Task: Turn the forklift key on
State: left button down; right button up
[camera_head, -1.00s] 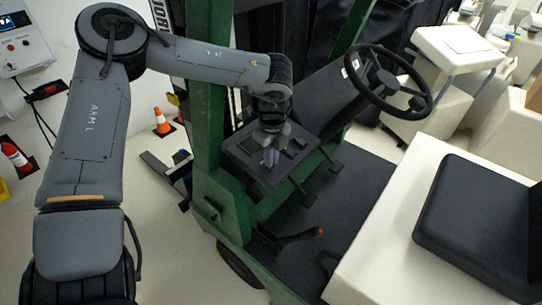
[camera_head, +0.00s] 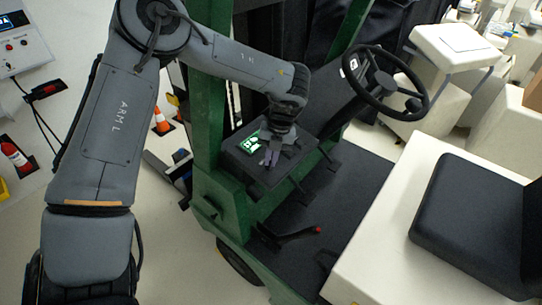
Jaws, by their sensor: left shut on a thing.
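The forklift has a green frame (camera_head: 209,110) and a dark dashboard panel (camera_head: 240,158) left of the steering wheel. A small display (camera_head: 250,143) on the panel is lit green-white. My left gripper (camera_head: 269,160) points down at the panel, just right of the display, with its fingers shut. The key is hidden between or behind the fingers and I cannot make it out. My right gripper is not in view.
The steering wheel (camera_head: 386,84) stands right of my left forearm. The black seat (camera_head: 476,222) on its white base is at the right. A lever with a red tip (camera_head: 317,230) rises from the floor. An orange cone (camera_head: 160,121) stands at the left.

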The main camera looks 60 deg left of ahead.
pick_arm(q)
jog(key=shift+m, duration=0.5)
jog(key=c, duration=1.2)
grip_release()
jog(key=shift+c, duration=0.2)
jog(key=shift+w+r, duration=0.15)
jog(key=shift+r, duration=0.45)
notch_tip(320, 180, up, 9)
jog(key=w, duration=0.2)
jog(key=shift+d+r+p, duration=0.2)
jog(key=shift+p, duration=0.2)
